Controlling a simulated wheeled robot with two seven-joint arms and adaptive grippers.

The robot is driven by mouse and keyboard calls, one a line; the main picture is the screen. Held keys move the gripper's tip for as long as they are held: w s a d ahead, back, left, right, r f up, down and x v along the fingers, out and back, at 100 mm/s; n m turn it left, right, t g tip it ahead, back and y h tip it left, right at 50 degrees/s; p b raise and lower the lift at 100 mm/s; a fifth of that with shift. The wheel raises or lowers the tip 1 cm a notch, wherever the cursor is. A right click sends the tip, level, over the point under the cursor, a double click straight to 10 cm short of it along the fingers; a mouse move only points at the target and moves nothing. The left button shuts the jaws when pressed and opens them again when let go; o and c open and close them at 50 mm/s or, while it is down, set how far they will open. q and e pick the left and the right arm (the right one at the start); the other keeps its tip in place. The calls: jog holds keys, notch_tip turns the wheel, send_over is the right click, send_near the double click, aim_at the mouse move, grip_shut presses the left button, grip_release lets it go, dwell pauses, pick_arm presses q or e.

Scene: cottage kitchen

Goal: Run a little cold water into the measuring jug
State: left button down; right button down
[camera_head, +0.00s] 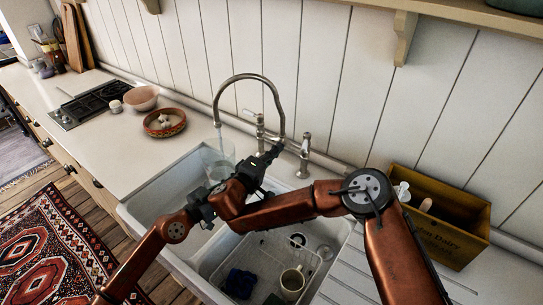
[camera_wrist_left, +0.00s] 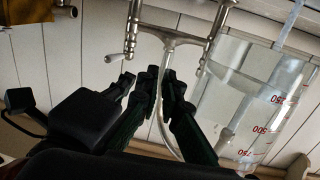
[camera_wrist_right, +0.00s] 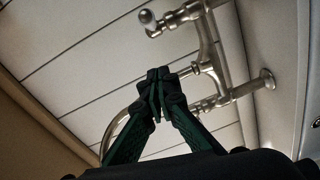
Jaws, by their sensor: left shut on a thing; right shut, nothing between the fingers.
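The clear measuring jug (camera_head: 217,165) is over the left basin of the white sink, under the tap's spout. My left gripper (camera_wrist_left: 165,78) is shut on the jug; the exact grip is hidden. My right gripper (camera_head: 275,150) is shut and empty beside the metal tap (camera_head: 283,112). In the right wrist view its closed fingertips (camera_wrist_right: 158,76) are close to the tap body (camera_wrist_right: 207,55).
The right basin holds a wire rack with a cream mug (camera_head: 292,281) and a dark blue item (camera_head: 240,283). A wooden crate (camera_head: 455,239) stands at right. A patterned bowl (camera_head: 164,122), pink bowl (camera_head: 142,98) and hob (camera_head: 88,104) are on the left counter.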

aim_at(306, 143)
jog(key=w+d+f, duration=0.1)
jog(key=w+d, duration=0.1)
jog(key=d, duration=0.4)
jog(key=shift+s, duration=0.1)
jog(key=shift+a+f+n+t+y, duration=0.4)
jog(key=shift+f+n+y, duration=0.2)
jog(key=shift+y, duration=0.1)
jog(key=shift+s, duration=0.1)
jog(key=shift+s+d+f+n+t+y, duration=0.15)
jog(key=shift+d+n+t+y, duration=0.15)
jog(key=shift+n+y, duration=0.45)
jog(key=shift+s+d+r+n+t+y, duration=0.1)
jog(key=shift+d+n+t+y, duration=0.25)
jog(key=shift+y, duration=0.7)
